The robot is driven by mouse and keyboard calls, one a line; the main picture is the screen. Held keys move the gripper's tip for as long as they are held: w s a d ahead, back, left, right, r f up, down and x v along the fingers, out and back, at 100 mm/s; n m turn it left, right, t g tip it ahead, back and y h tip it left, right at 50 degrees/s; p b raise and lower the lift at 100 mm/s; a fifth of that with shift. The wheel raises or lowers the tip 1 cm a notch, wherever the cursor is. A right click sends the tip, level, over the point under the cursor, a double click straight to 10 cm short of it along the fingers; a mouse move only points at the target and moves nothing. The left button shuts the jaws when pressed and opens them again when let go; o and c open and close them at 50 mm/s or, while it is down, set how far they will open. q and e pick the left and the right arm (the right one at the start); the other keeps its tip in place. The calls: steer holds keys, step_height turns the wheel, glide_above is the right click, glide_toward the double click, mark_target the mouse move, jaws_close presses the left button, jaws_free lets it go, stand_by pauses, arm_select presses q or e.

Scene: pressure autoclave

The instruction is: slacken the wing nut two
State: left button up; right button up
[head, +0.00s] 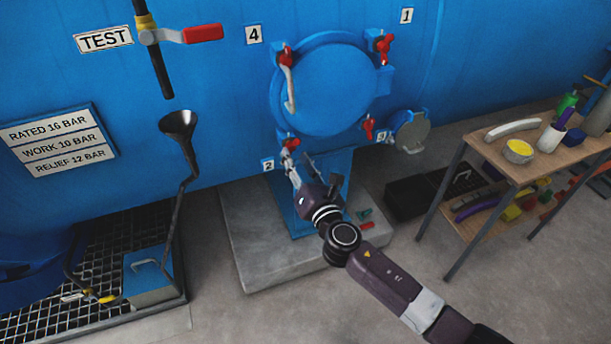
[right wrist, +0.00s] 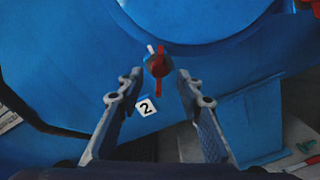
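Wing nut two is the red nut (head: 290,143) at the lower left of the round blue door (head: 335,84), beside the label 2 (head: 267,165). In the right wrist view the red wing nut (right wrist: 158,67) stands with its wings roughly vertical, between and just beyond my fingertips. My right gripper (head: 289,160) reaches up to it from below, its fingers apart on either side. I see no contact, and how deep the nut lies between the fingers is unclear. My left gripper is not in view.
Other red wing nuts sit around the door, at upper left (head: 286,57), upper right (head: 384,48) and lower right (head: 368,127). A white curved handle (head: 290,88) hangs on the door's left. A wooden table (head: 545,160) with several items stands right.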

steer(key=v, duration=0.7)
stand_by(0.3)
steer(key=s+d+f+m+g+h, duration=0.15)
steer(key=d+f+m, duration=0.25)
steer(key=f, duration=0.6)
steer(key=d+f+m+g+h, duration=0.2)
steer(key=d+f+m, duration=0.1)
steer(key=f, duration=0.6)
steer(key=s+d+f+m+g+h, duration=0.1)
steer(key=s+d+f+m+g, duration=0.2)
steer(key=f, duration=0.4)
steer(key=s+d+f+m+g, duration=0.1)
steer(key=s+d+f+m, duration=0.15)
steer(key=s+f, duration=0.4)
steer(key=s+d+f+m+g+h, duration=0.1)
steer(key=s+d+f+m, duration=0.25)
steer(key=f, duration=0.45)
steer(key=s+d+f+m+g, duration=0.1)
steer(key=s+f+m, duration=0.4)
steer(key=s, duration=0.7)
steer(key=s+d+f+m+g, duration=0.1)
steer(key=s+f+m+g, duration=0.3)
steer(key=s, duration=0.9)
steer(key=s+d+f+m+g, duration=0.2)
steer(key=s+f+m, duration=0.4)
steer(key=s, duration=0.7)
steer(key=shift+f+g, duration=0.35)
steer(key=shift+f, duration=0.55)
